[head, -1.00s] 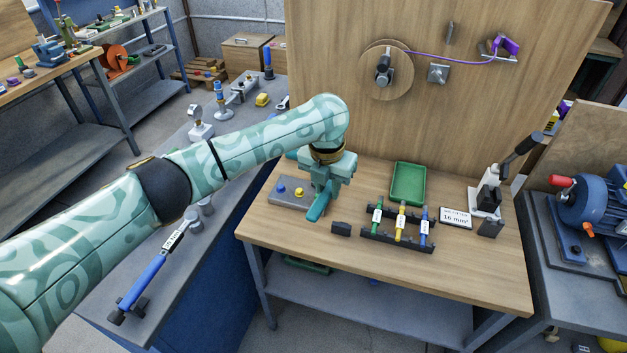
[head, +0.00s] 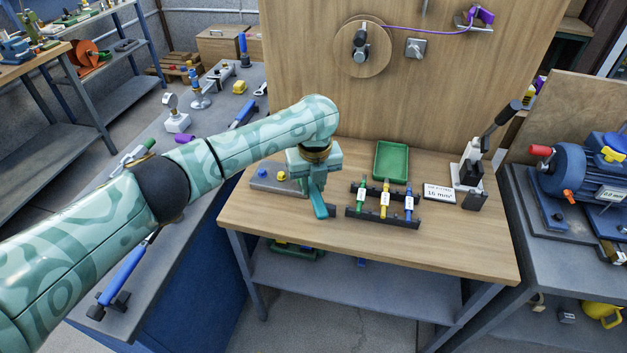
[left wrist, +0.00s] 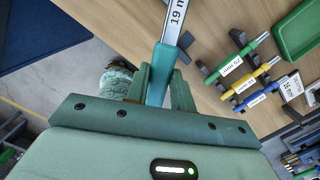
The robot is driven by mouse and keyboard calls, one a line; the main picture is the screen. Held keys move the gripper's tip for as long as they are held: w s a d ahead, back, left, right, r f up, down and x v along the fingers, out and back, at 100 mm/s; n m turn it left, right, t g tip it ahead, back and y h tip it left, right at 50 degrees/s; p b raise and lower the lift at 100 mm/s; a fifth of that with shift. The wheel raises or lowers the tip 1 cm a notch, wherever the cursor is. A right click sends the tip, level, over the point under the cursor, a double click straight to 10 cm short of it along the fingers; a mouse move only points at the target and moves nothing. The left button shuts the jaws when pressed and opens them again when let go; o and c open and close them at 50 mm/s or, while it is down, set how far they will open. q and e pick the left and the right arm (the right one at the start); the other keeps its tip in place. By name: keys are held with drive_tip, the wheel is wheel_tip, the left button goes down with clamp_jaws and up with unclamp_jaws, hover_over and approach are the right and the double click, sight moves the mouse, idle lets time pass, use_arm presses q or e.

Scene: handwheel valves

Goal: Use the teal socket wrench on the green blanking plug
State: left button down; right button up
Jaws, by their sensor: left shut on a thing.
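My left gripper (head: 316,184) is above the left part of the wooden bench, shut on the teal socket wrench (head: 320,204). In the left wrist view the wrench's teal handle (left wrist: 162,72) sits between the fingers, and its silver, labelled shaft (left wrist: 177,22) runs out of the top of the picture. Its socket end is not seen. A grey plate (head: 268,186) behind and left of the gripper bears a blue plug (head: 263,174) and a yellow plug (head: 281,176). I see no green plug; my gripper hides part of the plate. My right gripper is not in view.
A black rack (head: 383,216) holds green-, yellow- and blue-handled tools right of the wrench. A green tray (head: 391,160) lies behind it. A lever press (head: 470,166) stands at the back right. An upright wooden board (head: 420,85) closes the back. The bench front is clear.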

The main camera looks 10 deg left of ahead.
use_arm(q)
drive_tip(key=shift+f+b, duration=0.45)
drive_tip(key=shift+f, duration=0.35)
drive_tip(key=shift+s+r, duration=0.1)
drive_tip(key=shift+p, duration=0.45)
